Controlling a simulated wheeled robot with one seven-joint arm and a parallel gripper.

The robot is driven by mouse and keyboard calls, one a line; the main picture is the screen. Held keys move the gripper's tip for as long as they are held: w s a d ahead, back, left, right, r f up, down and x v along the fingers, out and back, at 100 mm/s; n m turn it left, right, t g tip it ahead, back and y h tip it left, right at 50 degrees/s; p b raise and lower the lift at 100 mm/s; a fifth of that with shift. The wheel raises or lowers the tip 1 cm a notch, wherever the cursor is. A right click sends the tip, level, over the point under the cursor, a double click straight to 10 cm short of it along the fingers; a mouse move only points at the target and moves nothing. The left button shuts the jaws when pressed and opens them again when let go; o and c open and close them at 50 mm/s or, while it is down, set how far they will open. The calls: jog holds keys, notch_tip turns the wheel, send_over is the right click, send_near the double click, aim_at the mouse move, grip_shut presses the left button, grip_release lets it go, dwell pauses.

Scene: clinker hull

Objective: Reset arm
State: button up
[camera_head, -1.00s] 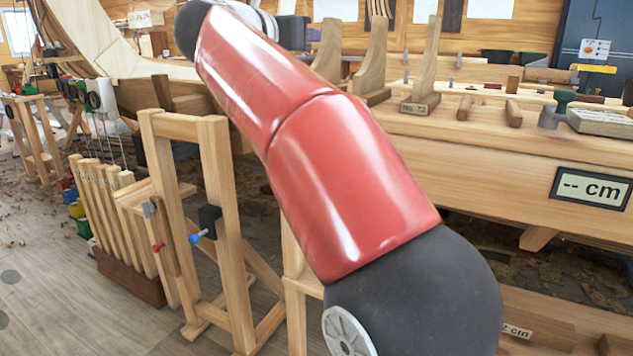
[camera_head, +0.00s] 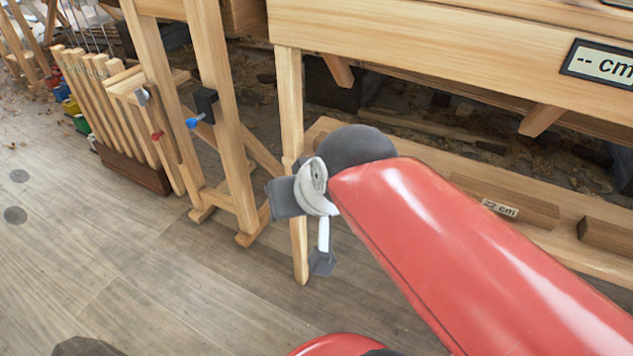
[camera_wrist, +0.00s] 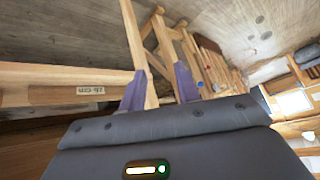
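My gripper (camera_wrist: 160,88) shows in the wrist view as two grey-purple fingers standing apart. I see nothing held between them; wooden posts and the floor show behind. In the head view my red arm reaches from the lower right to a dark grey joint and a white and grey wrist end near the bench leg (camera_head: 290,120). The fingers are hard to make out there. I cannot tell whether the wrist end touches the leg.
A wooden workbench (camera_head: 430,70) with a "-- cm" display (camera_head: 600,65) spans the upper right. Below it is a low shelf with a "22 cm" block (camera_head: 500,205). A wooden stand (camera_head: 225,110) and upright slats (camera_head: 95,95) stand left.

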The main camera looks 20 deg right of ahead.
jog(key=shift+n+g+h, duration=0.5)
jog(key=shift+n+g, duration=0.1)
jog(key=shift+g, duration=0.3)
jog(key=s+f, duration=0.1)
jog(key=s+d+f, duration=0.1)
jog(key=s+f, duration=0.1)
jog(key=s, duration=0.1)
jog(key=shift+d+f, duration=0.35)
jog(key=shift+f, duration=0.05)
